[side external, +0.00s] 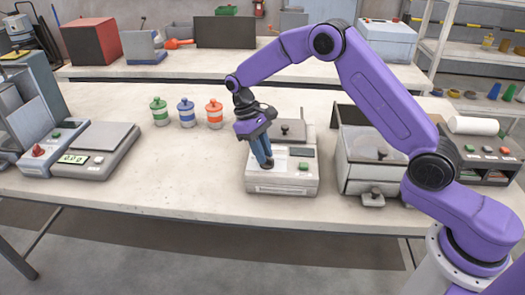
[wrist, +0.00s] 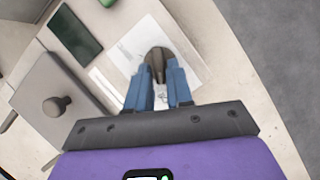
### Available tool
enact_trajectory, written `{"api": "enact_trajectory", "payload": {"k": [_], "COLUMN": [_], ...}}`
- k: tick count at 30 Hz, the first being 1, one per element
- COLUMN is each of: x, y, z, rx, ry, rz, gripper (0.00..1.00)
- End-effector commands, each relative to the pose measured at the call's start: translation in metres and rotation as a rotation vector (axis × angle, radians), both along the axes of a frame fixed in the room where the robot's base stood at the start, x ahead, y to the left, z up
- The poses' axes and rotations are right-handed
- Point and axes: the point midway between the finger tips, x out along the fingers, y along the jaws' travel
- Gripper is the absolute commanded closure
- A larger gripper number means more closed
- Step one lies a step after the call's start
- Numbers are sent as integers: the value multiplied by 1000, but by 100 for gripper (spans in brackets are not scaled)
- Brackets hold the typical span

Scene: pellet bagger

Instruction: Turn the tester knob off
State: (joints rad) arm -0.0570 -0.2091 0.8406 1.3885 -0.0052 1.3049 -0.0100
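The tester (side external: 283,183) is a low pale box on the bench, with a dark display and a green button. My gripper (side external: 263,164) points down with its blue fingers at the left part of the tester's panel. In the wrist view a dark brown, tapered knob (wrist: 157,60) stands on the white panel. The fingertips of my gripper (wrist: 159,72) are on either side of the knob's near end, with a narrow gap between them. I cannot tell whether they touch it. In the side view the fingers hide the knob.
A plate with a round handle (wrist: 54,106) sits on the tester beside the fingers. A grey machine (side external: 375,160) stands to the right. Three lidded jars (side external: 187,113) and a scale (side external: 97,150) stand to the left. The bench between the scale and tester is clear.

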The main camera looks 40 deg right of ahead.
Motion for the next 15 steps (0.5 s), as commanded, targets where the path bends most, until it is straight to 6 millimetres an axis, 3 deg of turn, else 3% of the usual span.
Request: {"api": "enact_trajectory", "payload": {"k": [10, 15], "x": [0, 5], "y": [0, 2], "z": [0, 11], "rx": [1, 1], "ry": [0, -3], "rz": [-1, -1], "gripper": [62, 62]}}
